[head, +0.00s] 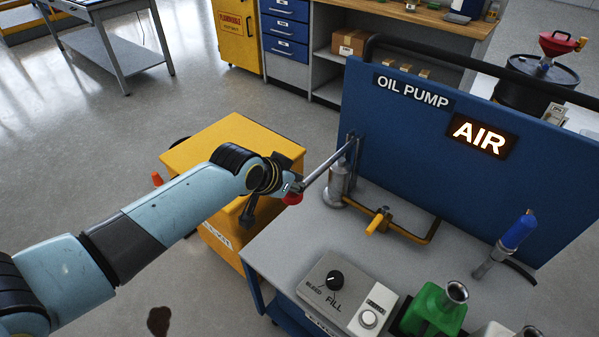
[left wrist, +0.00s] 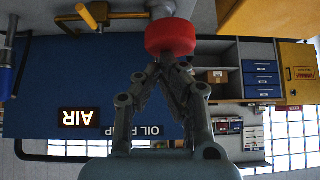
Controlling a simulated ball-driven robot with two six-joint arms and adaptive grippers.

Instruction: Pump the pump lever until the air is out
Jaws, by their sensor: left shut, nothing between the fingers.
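My left gripper (head: 288,188) is at the knob end of the lever. In the left wrist view, which is upside down, its fingers (left wrist: 164,66) are shut with their tips against or just short of the red knob (left wrist: 170,37); I cannot tell if they touch. The knob is not between them. The AIR sign (head: 482,136) is lit on the blue OIL PUMP panel (head: 400,140). My right gripper is out of view.
A yellow valve handle (head: 378,221) and pipe are right of the pump. A FILL control box (head: 345,293), green container (head: 434,312) and blue-handled lever (head: 518,232) stand on the grey bench (head: 290,240). A yellow cabinet (head: 232,135) is behind my left arm.

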